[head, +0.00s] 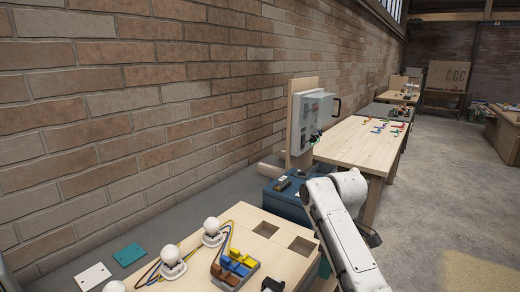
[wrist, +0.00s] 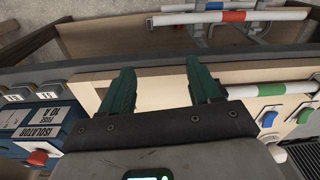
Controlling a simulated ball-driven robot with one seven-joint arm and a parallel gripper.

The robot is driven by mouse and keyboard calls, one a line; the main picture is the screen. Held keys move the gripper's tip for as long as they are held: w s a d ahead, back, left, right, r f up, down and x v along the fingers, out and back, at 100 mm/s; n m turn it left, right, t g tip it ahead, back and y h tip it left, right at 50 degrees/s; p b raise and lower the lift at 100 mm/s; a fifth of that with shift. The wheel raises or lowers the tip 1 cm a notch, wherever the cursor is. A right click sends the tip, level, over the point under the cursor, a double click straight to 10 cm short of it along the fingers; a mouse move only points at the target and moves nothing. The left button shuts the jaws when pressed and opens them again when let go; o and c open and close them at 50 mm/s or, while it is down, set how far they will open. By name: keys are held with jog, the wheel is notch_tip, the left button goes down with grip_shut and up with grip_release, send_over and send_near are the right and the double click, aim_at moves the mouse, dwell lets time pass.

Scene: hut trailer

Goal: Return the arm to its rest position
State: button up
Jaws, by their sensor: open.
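My gripper (wrist: 160,70) shows in the wrist view with its two dark green fingers spread apart and nothing between them. A pale wooden board edge lies beyond and below the fingers. In the head view my white arm (head: 345,235) is bent at the lower right, beside the near wooden bench (head: 262,222). I cannot make out the gripper clearly in the head view.
The wrist view shows a blue isolator box (wrist: 35,125) at left, a white switch with a blue rocker (wrist: 268,118) at right, and a banded white tube (wrist: 230,16) on top. The head view shows white bulbs (head: 172,258), a brick wall (head: 130,100) and open floor (head: 440,190).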

jog(key=s+d+f+m, duration=0.2)
jog(key=s+f+m, duration=0.4)
jog(key=s+f, duration=1.25)
jog(key=s+d+m, duration=0.3)
jog(key=s+d, duration=0.1)
jog(key=s, duration=0.9)
jog(key=s+d+m, duration=0.3)
jog(key=s+d, duration=0.1)
jog(key=s, duration=1)
jog(key=shift+r+m+t+h, duration=0.15)
jog(key=shift+m+t+h, duration=0.15)
jog(key=shift+t+h, duration=0.1)
